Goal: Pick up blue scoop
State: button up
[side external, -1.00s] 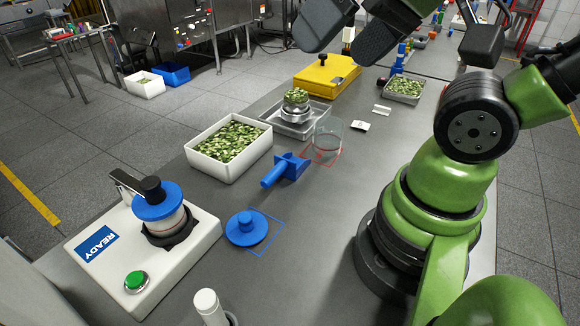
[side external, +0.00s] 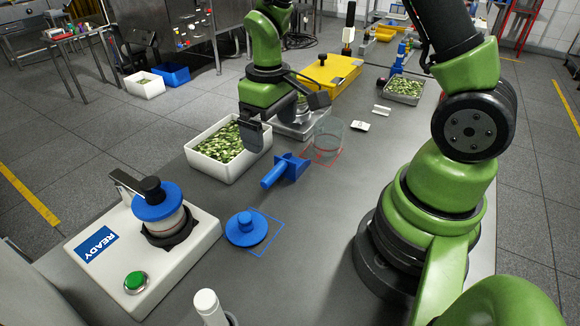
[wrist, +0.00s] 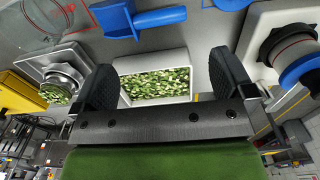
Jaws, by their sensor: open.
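The blue scoop (side external: 285,170) lies on the grey table, its handle toward the lower left and its broad end toward the upper right. In the wrist view the scoop (wrist: 145,19) shows at the top, beyond the fingertips. My gripper (side external: 282,122) is above the white bin of green pieces, behind the scoop and apart from it. In the wrist view my gripper (wrist: 160,80) has its two dark fingers spread wide with nothing between them. My gripper hides part of the bin and of the metal tray.
The white bin (side external: 221,175) of green pieces stands behind the scoop. A clear beaker (side external: 328,138) is just right of the scoop. A blue lid (side external: 246,229) lies in front, near the white READY machine (side external: 160,265). A yellow case (side external: 325,76) stands farther back.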

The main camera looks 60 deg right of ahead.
aim_at(275, 169)
jog(key=f, duration=1)
jog(key=shift+s+d+f, duration=0.1)
jog(key=shift+s, duration=0.1)
jog(key=shift+c, duration=0.5)
jog(key=c, duration=0.8)
notch_tip(275, 169, up, 10)
jog(key=shift+r, duration=0.1)
